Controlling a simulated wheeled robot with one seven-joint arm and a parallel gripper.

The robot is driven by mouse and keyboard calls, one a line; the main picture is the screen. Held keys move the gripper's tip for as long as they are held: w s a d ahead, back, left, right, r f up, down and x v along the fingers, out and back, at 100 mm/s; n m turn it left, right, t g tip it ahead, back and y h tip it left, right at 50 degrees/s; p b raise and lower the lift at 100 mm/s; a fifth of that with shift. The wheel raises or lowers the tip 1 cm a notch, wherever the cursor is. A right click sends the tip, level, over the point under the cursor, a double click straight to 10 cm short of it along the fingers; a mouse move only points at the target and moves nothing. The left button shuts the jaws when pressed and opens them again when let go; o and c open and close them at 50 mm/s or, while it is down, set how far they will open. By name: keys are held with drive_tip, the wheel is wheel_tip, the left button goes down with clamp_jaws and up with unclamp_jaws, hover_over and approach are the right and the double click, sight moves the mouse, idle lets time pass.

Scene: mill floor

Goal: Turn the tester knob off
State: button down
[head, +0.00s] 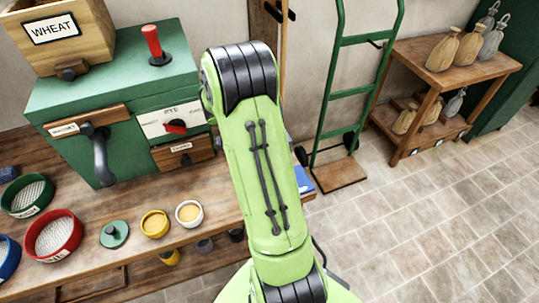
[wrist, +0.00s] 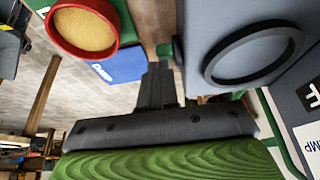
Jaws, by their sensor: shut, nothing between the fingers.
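In the wrist view a grey casing (wrist: 211,22) fills the upper right, with a round grey face inside a black ring (wrist: 262,53).
The head view shows a green mill (head: 90,72) with a red selector knob (head: 176,126) and a red-topped lever (head: 152,42). Bowls and sieves stand on the bench (head: 165,236). A red-rimmed bowl (wrist: 116,42) and blue booklet (wrist: 118,66) lie near my fingers. A hand truck (head: 328,100) stands behind.

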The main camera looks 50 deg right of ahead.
drive_tip(key=a+g+h+b, duration=0.1)
drive_tip(key=h+b, duration=0.1)
drive_tip(key=w+f+g+h+b, duration=0.1)
drive_tip(key=h+b, duration=0.1)
drive_tip(key=shift+a+f, duration=0.15)
drive_tip(key=shift+a, duration=0.25)
drive_tip(key=shift+g, duration=0.3)
drive_tip(key=shift+w+a+f+b, duration=0.15)
drive_tip(key=shift+a+b, duration=0.1)
drive_tip(key=shift+b, duration=0.15)
drive_tip(key=shift+f, duration=0.1)
